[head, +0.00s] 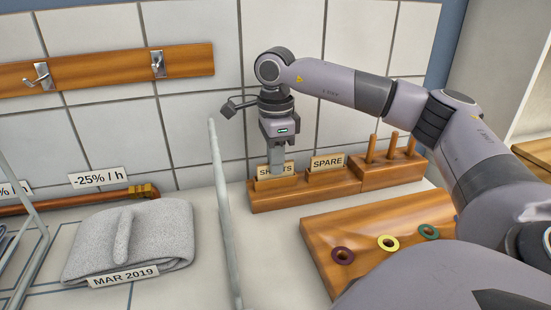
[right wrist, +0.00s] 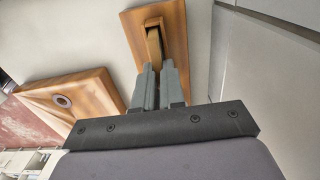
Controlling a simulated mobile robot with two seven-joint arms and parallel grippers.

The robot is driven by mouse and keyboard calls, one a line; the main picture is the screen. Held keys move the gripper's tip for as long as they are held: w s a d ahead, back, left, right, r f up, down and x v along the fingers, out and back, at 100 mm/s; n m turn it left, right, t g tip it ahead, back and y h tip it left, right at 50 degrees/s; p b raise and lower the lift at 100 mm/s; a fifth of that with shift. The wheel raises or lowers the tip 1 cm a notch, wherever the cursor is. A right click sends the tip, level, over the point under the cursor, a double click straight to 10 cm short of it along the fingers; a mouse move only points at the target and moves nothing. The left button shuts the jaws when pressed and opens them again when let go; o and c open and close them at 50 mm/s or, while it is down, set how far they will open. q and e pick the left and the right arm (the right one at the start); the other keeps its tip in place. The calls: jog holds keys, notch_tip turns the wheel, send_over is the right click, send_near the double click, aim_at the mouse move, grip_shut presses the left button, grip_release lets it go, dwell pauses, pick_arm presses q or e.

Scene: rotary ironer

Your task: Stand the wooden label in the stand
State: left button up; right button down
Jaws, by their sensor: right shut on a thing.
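The wooden label (head: 263,172), its lettering partly covered by a finger and starting with "SH", is upright at the left part of the wooden stand (head: 290,202). My right gripper (head: 277,174) points down from above and is shut on this label. The label's lower edge meets the raised holder on the stand; I cannot tell whether it is fully down in the slot. In the right wrist view, the fingers (right wrist: 160,90) reach the label (right wrist: 154,48) over the stand (right wrist: 177,40). My left gripper is not in view.
A "SPARE" label (head: 327,163) stands beside it. A block with wooden pegs (head: 388,165) is to the right. A wooden board (head: 320,236) with coloured rings lies in front. A pale upright bar (head: 222,210) stands left, beside a folded grey towel (head: 160,240). The tiled wall is close behind.

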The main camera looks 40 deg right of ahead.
jog(key=c, duration=1.2)
grip_release()
jog(key=shift+r, duration=0.1)
notch_tip(320, 180, up, 12)
jog(key=shift+r+p, duration=0.1)
jog(key=shift+p, duration=0.75)
